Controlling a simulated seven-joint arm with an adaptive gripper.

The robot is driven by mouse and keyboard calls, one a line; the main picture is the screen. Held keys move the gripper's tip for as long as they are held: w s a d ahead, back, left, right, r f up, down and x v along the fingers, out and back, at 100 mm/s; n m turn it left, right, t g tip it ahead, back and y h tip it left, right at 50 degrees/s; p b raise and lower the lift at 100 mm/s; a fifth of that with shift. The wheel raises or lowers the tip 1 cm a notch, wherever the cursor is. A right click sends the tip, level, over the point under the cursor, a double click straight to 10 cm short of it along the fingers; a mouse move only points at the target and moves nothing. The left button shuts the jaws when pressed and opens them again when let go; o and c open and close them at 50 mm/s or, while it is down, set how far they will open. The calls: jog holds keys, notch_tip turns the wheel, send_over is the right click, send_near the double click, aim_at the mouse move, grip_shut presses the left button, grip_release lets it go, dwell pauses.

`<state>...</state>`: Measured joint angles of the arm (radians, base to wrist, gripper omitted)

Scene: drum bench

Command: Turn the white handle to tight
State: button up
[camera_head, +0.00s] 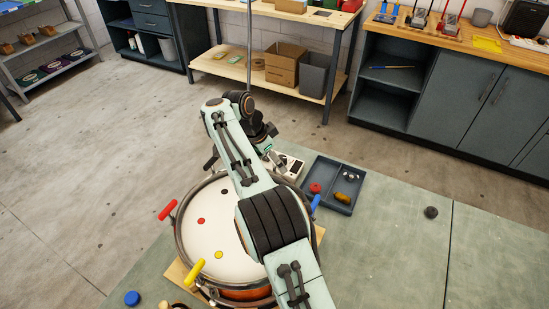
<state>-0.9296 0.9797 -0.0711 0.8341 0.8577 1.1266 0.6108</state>
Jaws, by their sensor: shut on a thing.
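The drum (205,235) has a white head and a metal rim, with coloured handles around it. My gripper (272,154) is at the drum's far side, partly hidden behind my own arm. It is shut on what seems to be the white handle. The handle is mostly hidden by the jaws and arm, so its angle cannot be told. The red handle (167,209) sticks out at the left of the rim, the yellow handle (195,272) at the front left and the blue handle (315,203) at the right.
A dark tray (327,167) with small parts lies right of the drum. A dark knob (431,212) lies on the green bench (400,255), whose right part is mostly clear. A blue cap (132,298) lies front left.

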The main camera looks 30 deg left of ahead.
jog(key=m+h, duration=0.1)
jog(key=m, duration=0.1)
jog(key=m+g, duration=0.1)
jog(key=m, duration=0.2)
jog(key=shift+f+g+h, duration=0.1)
jog(key=shift+g+h, duration=0.2)
jog(key=shift+h, duration=0.1)
jog(key=shift+m, duration=0.4)
jog(key=o, duration=1.2)
jog(key=shift+c, duration=0.2)
